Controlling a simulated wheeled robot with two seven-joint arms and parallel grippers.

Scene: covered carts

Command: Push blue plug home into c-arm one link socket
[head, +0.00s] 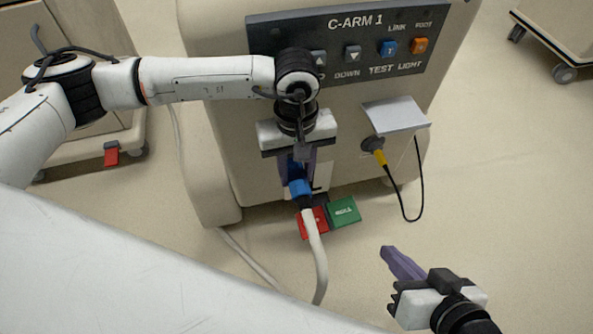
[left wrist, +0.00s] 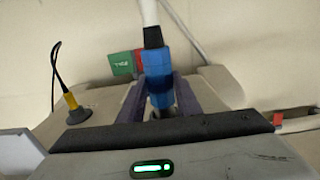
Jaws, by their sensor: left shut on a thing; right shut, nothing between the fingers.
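The blue plug (head: 299,188) with its white cable (head: 318,262) is at the front face of the C-arm 1 cart (head: 225,130). My left gripper (head: 298,178) is shut on the plug, and in the left wrist view the plug (left wrist: 156,70) sits between its two purple fingers. The link socket is hidden behind the gripper and plug, so I cannot tell how far the plug is in. My right gripper (head: 388,252) is shut and empty, apart from the cart at the lower right.
A yellow-collared connector (head: 378,152) with a black cable sits in the cart below a grey flap (head: 396,114). Green (head: 344,211) and red (head: 312,222) pedals lie at the cart's foot. The control panel (head: 350,50) is above. Open floor lies to the right.

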